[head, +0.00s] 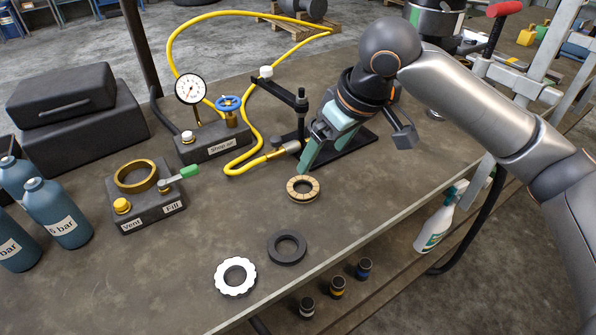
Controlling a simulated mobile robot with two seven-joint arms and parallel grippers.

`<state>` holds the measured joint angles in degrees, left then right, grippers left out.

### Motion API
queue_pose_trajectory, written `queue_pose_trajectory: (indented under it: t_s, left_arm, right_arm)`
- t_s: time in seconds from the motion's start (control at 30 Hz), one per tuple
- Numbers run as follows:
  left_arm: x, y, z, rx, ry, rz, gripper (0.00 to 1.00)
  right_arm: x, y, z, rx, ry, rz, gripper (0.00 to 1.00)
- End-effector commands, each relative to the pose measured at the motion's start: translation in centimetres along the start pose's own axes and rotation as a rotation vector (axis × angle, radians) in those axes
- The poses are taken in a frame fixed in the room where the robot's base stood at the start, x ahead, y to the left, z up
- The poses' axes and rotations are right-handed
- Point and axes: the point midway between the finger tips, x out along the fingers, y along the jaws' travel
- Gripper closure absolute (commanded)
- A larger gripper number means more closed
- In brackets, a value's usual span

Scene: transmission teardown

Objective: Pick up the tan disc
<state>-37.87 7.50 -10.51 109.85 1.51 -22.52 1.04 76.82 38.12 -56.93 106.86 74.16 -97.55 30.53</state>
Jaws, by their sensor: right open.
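The tan disc (303,189) is a flat ring with dark radial marks around a central hole. It lies on the brown workbench (400,187), near the middle of the head view. My right gripper (318,162) is open, tilted downward just behind and above the disc, with its pale green fingers apart from each other. One fingertip shows close to the disc's far side; I cannot tell whether it touches. Nothing shows between the fingers. My left gripper is not in view.
A black ring (287,248) and a white notched ring (235,276) lie in front. A black stand (301,112) is close behind my right gripper. A yellow hose (246,130) runs from the shop air block (213,142). The fill and vent block (145,195) stands left. The bench's front edge is nearby.

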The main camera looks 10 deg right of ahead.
Motion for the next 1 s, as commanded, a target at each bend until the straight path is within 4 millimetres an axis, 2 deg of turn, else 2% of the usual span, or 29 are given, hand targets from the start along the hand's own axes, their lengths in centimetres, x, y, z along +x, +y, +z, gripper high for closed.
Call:
queue_pose_trajectory:
  t_s: [0.2, 0.4, 0.57, 0.83, 1.0]
  left_arm:
    - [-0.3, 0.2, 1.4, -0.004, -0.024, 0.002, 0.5]
    - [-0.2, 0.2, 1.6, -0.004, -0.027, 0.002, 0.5]
    - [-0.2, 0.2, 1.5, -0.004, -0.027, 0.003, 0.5]
    - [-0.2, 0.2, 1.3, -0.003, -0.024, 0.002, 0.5]
    - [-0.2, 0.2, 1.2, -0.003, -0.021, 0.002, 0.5]
  right_arm:
    - [3.1, 0.0, 0.1, 0.002, -0.004, 0.0, 0.0]
    - [6.3, 0.0, 0.0, 0.002, -0.002, -0.001, 0.0]
    - [7.4, 0.0, 0.0, 0.0, 0.0, 0.0, 0.0]
    - [11.1, 0.2, -0.1, 0.0, -0.001, 0.0, 0.0]
    - [12.3, 0.2, -0.2, 0.0, 0.001, 0.0, 0.0]
